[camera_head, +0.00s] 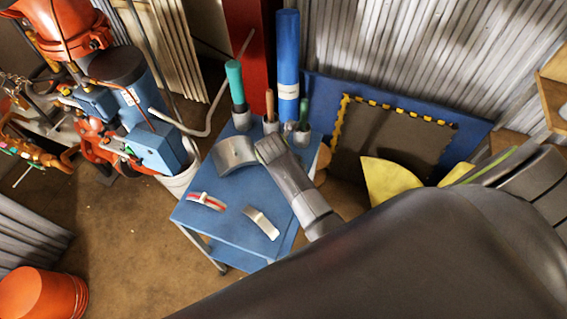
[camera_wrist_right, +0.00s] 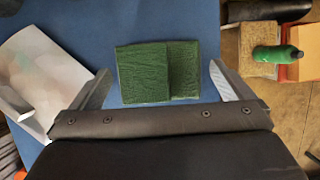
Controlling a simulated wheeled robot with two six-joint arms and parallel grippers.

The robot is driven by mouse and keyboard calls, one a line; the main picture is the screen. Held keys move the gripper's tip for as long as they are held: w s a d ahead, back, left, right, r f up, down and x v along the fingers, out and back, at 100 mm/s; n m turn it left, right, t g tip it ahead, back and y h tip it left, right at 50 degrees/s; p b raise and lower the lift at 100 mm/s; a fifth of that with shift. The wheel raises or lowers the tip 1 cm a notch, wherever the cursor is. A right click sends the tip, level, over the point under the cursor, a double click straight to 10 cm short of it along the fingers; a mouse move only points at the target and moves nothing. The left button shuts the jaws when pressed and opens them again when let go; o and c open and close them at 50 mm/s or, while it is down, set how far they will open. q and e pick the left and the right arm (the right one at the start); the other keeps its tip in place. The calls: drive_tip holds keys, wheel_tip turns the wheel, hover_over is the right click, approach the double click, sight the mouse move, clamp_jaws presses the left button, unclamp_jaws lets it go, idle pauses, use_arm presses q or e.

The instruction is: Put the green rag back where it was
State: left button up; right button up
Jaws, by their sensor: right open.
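The green rag (camera_wrist_right: 145,78) lies folded flat on the blue table top (camera_wrist_right: 75,20) in the right wrist view. My right gripper (camera_wrist_right: 159,70) is open, with one finger on each side of the rag in the picture. A blue gap shows between the rag and each finger. I cannot tell how high the fingers are above it. In the head view my right gripper (camera_head: 269,150) is over the right part of the blue table (camera_head: 228,222), and the rag does not show there. My left gripper is not in view.
A curved metal sheet (camera_head: 234,153) lies left of my gripper. A red-banded piece (camera_head: 206,202) and a bent metal strip (camera_head: 262,222) lie nearer the front. A green-handled tool (camera_head: 236,80) and a blue cylinder (camera_head: 288,58) stand along the back.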

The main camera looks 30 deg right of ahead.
drive_tip(key=p+v, duration=0.9)
drive_tip(key=v, duration=0.3)
drive_tip(key=shift+r, duration=0.15)
idle(0.3)
